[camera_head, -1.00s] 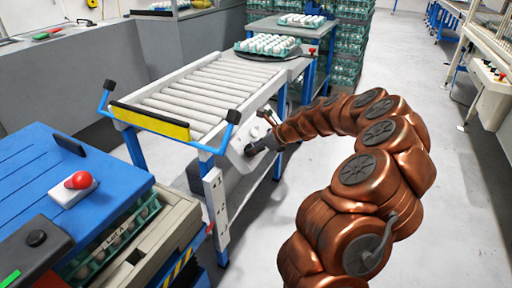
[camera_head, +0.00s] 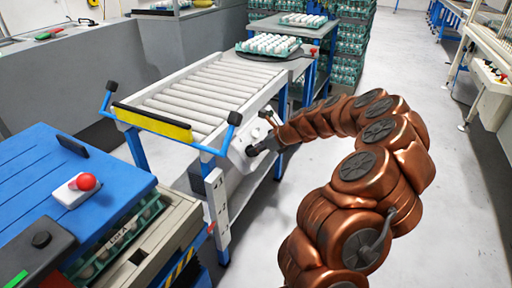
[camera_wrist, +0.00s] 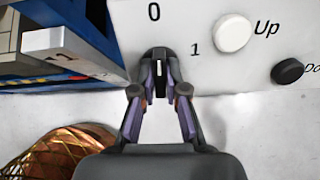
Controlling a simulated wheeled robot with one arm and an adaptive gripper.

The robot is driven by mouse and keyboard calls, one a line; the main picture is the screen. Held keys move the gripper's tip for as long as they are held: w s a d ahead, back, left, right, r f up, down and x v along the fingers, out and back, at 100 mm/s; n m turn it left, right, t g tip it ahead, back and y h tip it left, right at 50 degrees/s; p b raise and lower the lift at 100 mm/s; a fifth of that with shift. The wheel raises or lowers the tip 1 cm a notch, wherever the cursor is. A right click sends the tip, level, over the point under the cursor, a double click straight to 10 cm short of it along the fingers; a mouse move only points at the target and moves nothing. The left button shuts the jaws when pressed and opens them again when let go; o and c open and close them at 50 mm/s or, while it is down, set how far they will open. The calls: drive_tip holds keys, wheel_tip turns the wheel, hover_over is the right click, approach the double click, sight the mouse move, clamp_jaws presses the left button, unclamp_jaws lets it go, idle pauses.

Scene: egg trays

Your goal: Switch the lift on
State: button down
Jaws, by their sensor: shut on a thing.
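The lift's white control box (camera_head: 248,150) is fixed to the side of the roller table. In the wrist view its panel (camera_wrist: 190,15) carries the labels 0 and 1, a white Up button (camera_wrist: 233,33) and a dark button (camera_wrist: 287,71) whose label is cut off. A dark rotary switch (camera_wrist: 158,66) sits below the 0 and left of the 1. My gripper (camera_head: 256,149), also in the wrist view (camera_wrist: 159,80), is shut on this switch. A white mark shows between the fingers. The fingers hide most of the switch, so its exact setting is unclear.
The roller table (camera_head: 195,92) has a yellow front bar. A blue-topped cart (camera_head: 50,165) with a red button (camera_head: 86,182) stands at the near left. An egg tray (camera_head: 268,45) lies behind the rollers. The floor at right is clear.

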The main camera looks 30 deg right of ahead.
drive_tip(key=shift+a+m+p, duration=0.2)
drive_tip(key=shift+m+p, duration=2.2)
drive_tip(key=shift+p, duration=3.55)
drive_tip(key=shift+m+p, duration=2)
drive_tip(key=shift+p, duration=2)
drive_tip(key=shift+m+p, duration=1.9)
drive_tip(key=shift+p, duration=0.95)
drive_tip(key=shift+m+p, duration=2)
drive_tip(key=c, duration=1.1)
unclamp_jaws()
drive_tip(key=shift+f+m, duration=0.1)
drive_tip(key=shift+m, duration=0.3)
